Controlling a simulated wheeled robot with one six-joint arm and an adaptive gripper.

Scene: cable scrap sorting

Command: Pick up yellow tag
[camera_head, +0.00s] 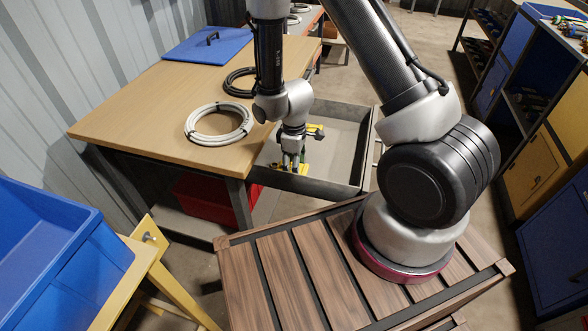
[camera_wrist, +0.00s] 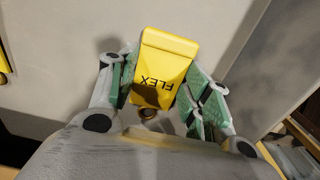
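The yellow tag (camera_wrist: 165,62) with the word FLEX lies between my gripper's green finger pads in the wrist view. The pads meet its left and right edges, and no clear gap shows on either side. A small dark ring (camera_wrist: 147,113) is at its lower end. My gripper (camera_head: 291,165) points down inside the grey tray (camera_head: 325,188) in the head view. Yellow shows beside the fingertips there, partly hidden by them. I cannot tell whether the tag is clear of the tray floor.
Another yellow piece (camera_wrist: 3,66) is cut off at the wrist view's left edge. The wooden table (camera_head: 150,110) stands left of the tray and bears a white cable coil (camera_head: 218,138) and a black one. A red bin (camera_head: 205,196) is below. The tray's right part is bare.

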